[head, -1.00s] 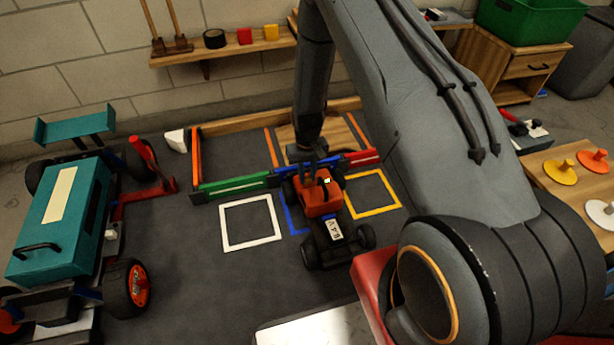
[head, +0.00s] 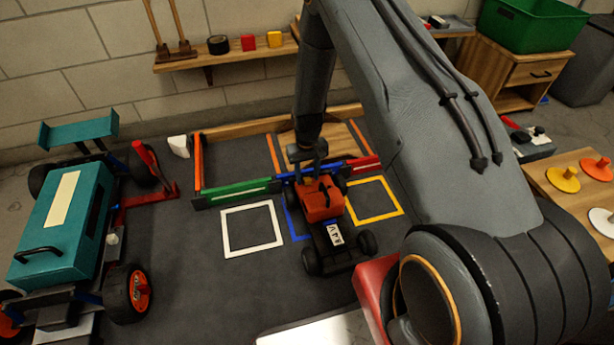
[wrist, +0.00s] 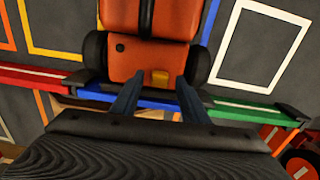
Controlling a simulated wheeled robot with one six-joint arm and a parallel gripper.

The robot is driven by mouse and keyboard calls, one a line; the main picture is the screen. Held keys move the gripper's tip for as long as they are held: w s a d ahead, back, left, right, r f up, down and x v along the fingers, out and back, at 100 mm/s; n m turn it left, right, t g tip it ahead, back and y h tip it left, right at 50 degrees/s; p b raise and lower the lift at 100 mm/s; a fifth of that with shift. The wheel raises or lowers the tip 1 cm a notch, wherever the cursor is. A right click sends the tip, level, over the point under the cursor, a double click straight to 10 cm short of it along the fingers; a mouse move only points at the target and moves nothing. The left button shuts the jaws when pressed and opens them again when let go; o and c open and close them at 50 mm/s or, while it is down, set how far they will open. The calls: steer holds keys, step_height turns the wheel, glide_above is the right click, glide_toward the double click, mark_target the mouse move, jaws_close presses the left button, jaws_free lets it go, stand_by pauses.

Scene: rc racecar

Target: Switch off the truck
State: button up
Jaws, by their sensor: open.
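The small truck has an orange cab (head: 322,207) and a black chassis with a white lettered plate. It stands on the dark mat with its back end by the low blue rail. In the wrist view, the orange body (wrist: 143,62) shows a small black round spot and a yellow-orange block (wrist: 160,78), which looks like a switch. My gripper (wrist: 156,90) is open and empty, its two fingers apart around the line of the block. In the head view my gripper (head: 308,160) is over the truck's back end. Contact cannot be told.
A larger teal vehicle (head: 62,220) stands at left beside a red jack (head: 147,170). Green (head: 235,192) and red (head: 363,165) rails flank the blue one. White (head: 252,228) and yellow (head: 375,200) outlined squares on the mat are empty. A wooden table with coloured knobs is at right.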

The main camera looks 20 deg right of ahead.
mark_target(307, 179)
step_height(307, 179, up, 7)
steer(key=p, duration=0.2)
steer(key=shift+r+p, duration=0.15)
steer(key=shift+p, duration=0.25)
